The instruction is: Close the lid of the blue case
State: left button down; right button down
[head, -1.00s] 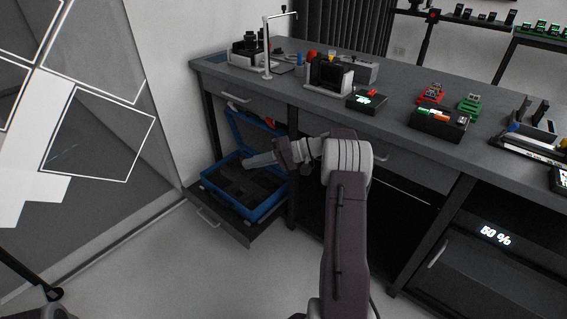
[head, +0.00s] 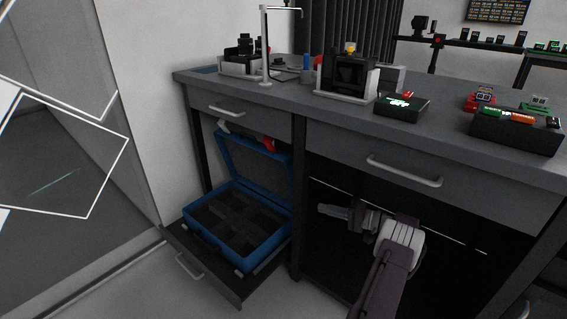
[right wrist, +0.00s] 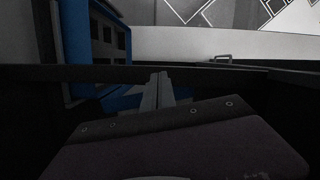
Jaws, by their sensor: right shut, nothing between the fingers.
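The blue case (head: 246,262) sits open on a pulled-out drawer at the lower left of the workbench in the head view. Its lid (head: 228,152) stands raised at the back, and its dark, compartmented inside is exposed. In the right wrist view blue parts of the case (right wrist: 73,42) show at upper left. My right gripper (head: 322,208) is shut and empty, to the right of the case and apart from it in the head view, in front of the dark under-bench opening. Its fingers (right wrist: 158,80) also show in the wrist view. My left gripper is out of view.
The drawer (head: 205,273) sticks out into the room with its handle at the front. The workbench (head: 440,150) above carries several devices. A bench post (head: 298,190) stands between the case and my right gripper. The left floor is clear.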

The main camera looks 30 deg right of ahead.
aim_at(249, 161)
jog(key=i+l, duration=0.65)
jog(key=i, duration=0.1)
